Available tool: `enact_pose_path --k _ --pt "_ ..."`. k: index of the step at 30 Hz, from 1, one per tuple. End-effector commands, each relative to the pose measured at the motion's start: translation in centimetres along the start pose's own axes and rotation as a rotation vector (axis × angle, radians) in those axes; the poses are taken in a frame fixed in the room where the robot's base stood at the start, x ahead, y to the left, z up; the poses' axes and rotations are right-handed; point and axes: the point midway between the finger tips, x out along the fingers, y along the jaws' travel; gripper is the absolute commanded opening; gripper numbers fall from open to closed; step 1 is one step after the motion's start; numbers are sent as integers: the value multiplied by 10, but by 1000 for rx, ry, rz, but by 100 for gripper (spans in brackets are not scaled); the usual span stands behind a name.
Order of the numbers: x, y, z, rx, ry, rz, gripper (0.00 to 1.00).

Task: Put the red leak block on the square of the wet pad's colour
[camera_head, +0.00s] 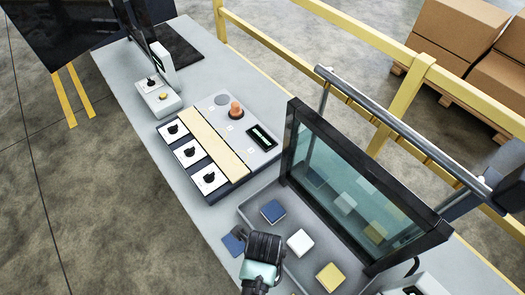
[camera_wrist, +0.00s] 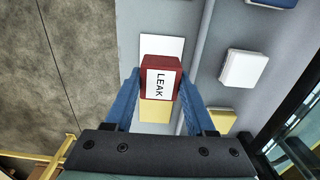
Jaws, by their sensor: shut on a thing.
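The red leak block (camera_wrist: 157,78), with a white LEAK label, is held between the blue fingers of my gripper (camera_wrist: 160,84) in the wrist view. In the head view the wrist (camera_head: 262,255) hides the block. Below it on the bench lie a white square (camera_wrist: 162,45) and a yellow square (camera_wrist: 155,114), both partly covered by the block. A blue square (camera_head: 233,244) lies left of my wrist in the head view. Blue (camera_head: 272,211), white (camera_head: 300,242) and yellow (camera_head: 330,277) pads sit in the tray. I cannot tell which pad is wet, or the block's height.
The grey tray (camera_head: 262,200) stands right of the squares, with a black-framed glass screen (camera_head: 365,190) along its right side. A control panel (camera_head: 238,165) with switches and an orange knob lies farther up the bench. A yellow rail (camera_head: 405,95) runs behind.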

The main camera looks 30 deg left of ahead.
Motion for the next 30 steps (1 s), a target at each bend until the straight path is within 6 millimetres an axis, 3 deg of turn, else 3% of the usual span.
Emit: enact_pose_path --k 13,26,27,30 --pt "46 -1 0 0 0 0 0" --pt "53 -1 0 0 -1 -1 0" --pt "53 -1 0 0 -1 -1 59" --pt "52 -1 0 0 -1 -1 77"
